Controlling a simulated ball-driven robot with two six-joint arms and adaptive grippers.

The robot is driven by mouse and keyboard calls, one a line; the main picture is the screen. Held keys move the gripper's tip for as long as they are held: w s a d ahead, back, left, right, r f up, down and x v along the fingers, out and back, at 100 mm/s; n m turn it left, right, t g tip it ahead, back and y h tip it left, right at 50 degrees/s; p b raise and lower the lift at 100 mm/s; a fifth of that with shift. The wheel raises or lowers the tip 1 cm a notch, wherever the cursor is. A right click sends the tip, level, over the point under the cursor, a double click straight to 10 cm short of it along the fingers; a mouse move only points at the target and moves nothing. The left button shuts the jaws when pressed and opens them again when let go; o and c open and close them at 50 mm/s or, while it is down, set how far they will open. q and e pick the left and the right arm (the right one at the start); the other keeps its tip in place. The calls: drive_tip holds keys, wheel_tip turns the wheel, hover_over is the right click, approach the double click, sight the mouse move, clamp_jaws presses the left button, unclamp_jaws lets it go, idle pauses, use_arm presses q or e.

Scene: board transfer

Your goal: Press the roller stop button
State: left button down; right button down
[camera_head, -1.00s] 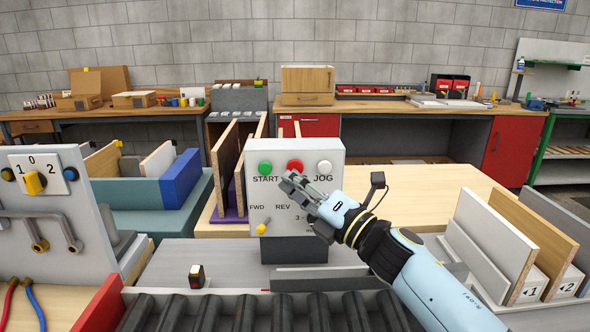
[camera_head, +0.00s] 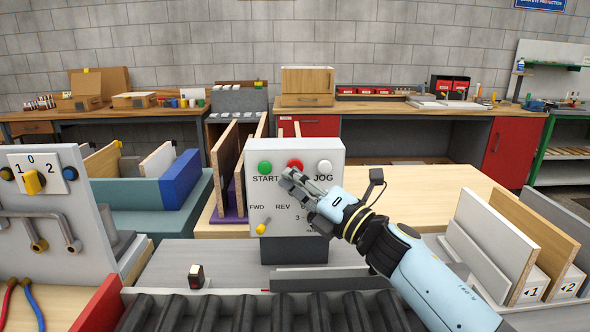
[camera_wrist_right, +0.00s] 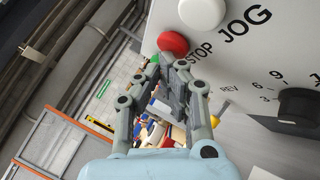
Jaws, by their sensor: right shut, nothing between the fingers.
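A white control box (camera_head: 262,190) stands on a dark post behind the rollers. Its red stop button (camera_head: 295,164) sits between the green start button (camera_head: 265,168) and the white jog button (camera_head: 325,167). My right gripper (camera_head: 286,178) is shut and empty, its tips just below the red button and partly over the panel in the head view. In the right wrist view the red button (camera_wrist_right: 173,42), marked STOP, is just beyond the fingertips (camera_wrist_right: 167,60). I cannot tell whether they touch. My left gripper is not in view.
A roller conveyor (camera_head: 260,312) runs along the front. A yellow selector (camera_head: 263,226) is low on the box, and a dark knob (camera_wrist_right: 299,106) is on its face. Upright boards (camera_head: 510,245) stand at right. A switch panel (camera_head: 60,205) stands at left.

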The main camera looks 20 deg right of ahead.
drive_tip(key=shift+w, duration=0.2)
idle(0.5)
drive_tip(key=shift+s+a, duration=0.15)
drive_tip(key=shift+s, duration=0.7)
drive_tip(key=shift+p, duration=0.3)
drive_tip(key=s, duration=0.2)
drive_tip(key=s+a+p, duration=0.1)
drive_tip(key=s, duration=0.1)
drive_tip(key=shift+s+a, duration=0.2)
drive_tip(key=shift+s, duration=0.2)
